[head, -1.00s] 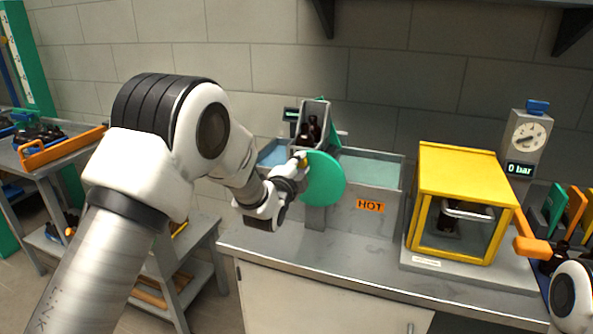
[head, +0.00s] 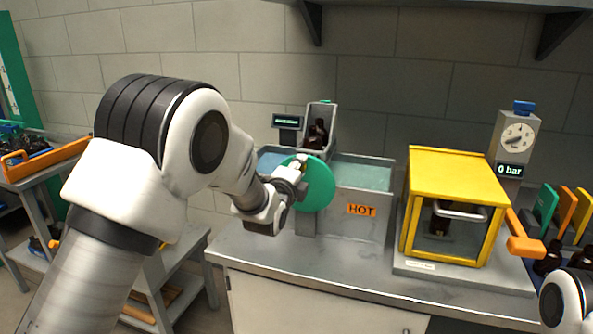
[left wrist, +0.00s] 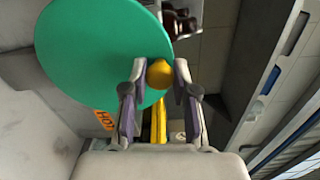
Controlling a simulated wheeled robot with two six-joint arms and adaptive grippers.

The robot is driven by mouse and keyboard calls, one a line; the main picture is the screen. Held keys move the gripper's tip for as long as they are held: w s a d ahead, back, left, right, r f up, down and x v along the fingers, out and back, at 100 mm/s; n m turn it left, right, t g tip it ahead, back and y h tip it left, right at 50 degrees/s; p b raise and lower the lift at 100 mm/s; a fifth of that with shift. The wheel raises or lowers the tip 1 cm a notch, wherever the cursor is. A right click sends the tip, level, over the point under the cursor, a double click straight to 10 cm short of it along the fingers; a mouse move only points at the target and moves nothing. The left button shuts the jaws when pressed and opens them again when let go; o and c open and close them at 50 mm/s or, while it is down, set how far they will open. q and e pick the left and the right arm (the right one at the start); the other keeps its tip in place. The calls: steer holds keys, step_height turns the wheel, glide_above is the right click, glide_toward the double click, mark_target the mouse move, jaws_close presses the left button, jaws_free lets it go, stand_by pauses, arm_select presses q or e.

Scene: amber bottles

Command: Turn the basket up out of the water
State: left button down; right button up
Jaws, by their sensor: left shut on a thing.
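The basket (head: 328,112) is a grey open holder with dark amber bottles (head: 317,134) in it. It stands raised and tilted above the tubs, behind a green disc (head: 318,186). Its lower part is hidden by the disc and my gripper. My left gripper (head: 299,168) is at the disc's upper left, shut on the yellow knob. In the left wrist view the knob (left wrist: 159,74) sits between the two fingers, in front of the green disc (left wrist: 95,55). Water fills the right tub (head: 365,175), marked HOT; bluish water shows in the left tub (head: 270,159).
A small display (head: 288,122) is left of the basket. A side table (head: 80,165) with an orange-edged tray is at left.

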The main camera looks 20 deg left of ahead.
stand_by(0.4)
arm_select(q)
steer(key=c, duration=0.9)
jaws_free()
steer(key=shift+d, duration=0.2)
steer(key=s, duration=1.2)
steer(key=shift+a, duration=0.2)
